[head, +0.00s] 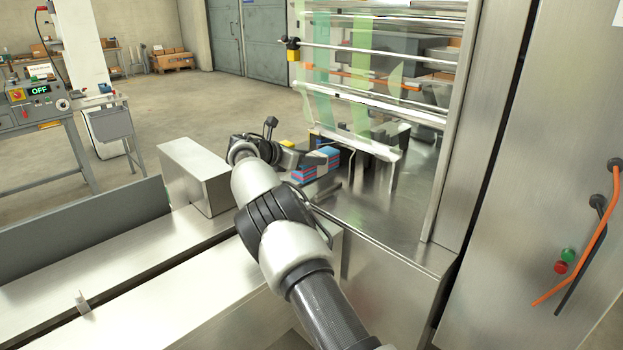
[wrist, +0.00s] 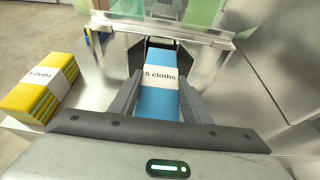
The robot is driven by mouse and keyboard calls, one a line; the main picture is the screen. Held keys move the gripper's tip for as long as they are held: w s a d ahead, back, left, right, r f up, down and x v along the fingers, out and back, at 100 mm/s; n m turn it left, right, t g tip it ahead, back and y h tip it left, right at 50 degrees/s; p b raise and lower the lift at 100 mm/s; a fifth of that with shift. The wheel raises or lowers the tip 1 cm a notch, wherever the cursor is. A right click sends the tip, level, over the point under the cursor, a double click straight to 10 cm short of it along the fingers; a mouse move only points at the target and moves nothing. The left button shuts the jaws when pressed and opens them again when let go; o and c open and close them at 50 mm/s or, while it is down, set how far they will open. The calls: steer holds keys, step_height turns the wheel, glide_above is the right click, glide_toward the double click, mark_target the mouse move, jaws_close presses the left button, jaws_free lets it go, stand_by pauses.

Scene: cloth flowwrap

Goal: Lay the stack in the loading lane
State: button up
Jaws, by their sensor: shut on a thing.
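My gripper (head: 312,160) is shut on a stack of blue and pink cloths (head: 304,174) over the steel deck beside the wrapping machine. In the wrist view the blue top of the stack (wrist: 158,101) lies between the two dark fingers of my gripper (wrist: 160,78), with a white band reading "5 cloths" across it. The stack looks level and points away from me, towards a steel-walled opening (wrist: 122,42) under a clear guard. I take this for the loading lane. The underside of the stack is hidden, so I cannot tell if it touches the deck.
A yellow stack with a "5 cloths" band (wrist: 40,88) lies left of my gripper. Green-tinted film (head: 362,70) and rollers hang above the deck. A steel box (head: 195,175) stands left of my arm. A tall steel cabinet (head: 545,180) closes off the right.

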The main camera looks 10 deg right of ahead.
steer(key=shift+f, duration=2.7)
steer(key=shift+f, duration=0.15)
steer(key=o, duration=1.1)
